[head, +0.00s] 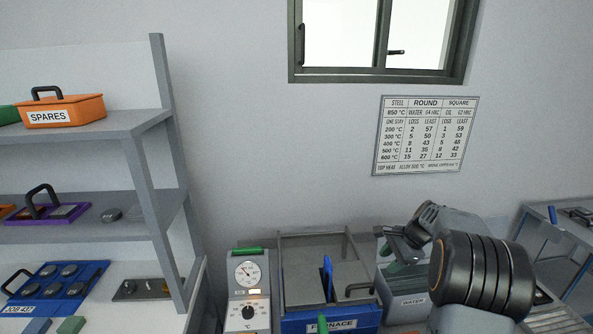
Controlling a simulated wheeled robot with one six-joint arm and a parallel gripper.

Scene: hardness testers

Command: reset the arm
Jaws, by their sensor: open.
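My arm reaches in from the lower right, with a dark ringed joint in front. My gripper (392,240) is at its far end, pointing left, above the WATER tank (408,302). The jaws are small and partly seen edge-on; they are open and I see nothing held between them. My arm hides part of the bench behind it.
The FURNACE (330,320), with a glass-like top and a blue handle, stands left of the tank. A dial unit (248,290) is beside it. A shelf rack (160,170) holds an orange SPARES box (62,112). A blue-framed table (562,225) is at right.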

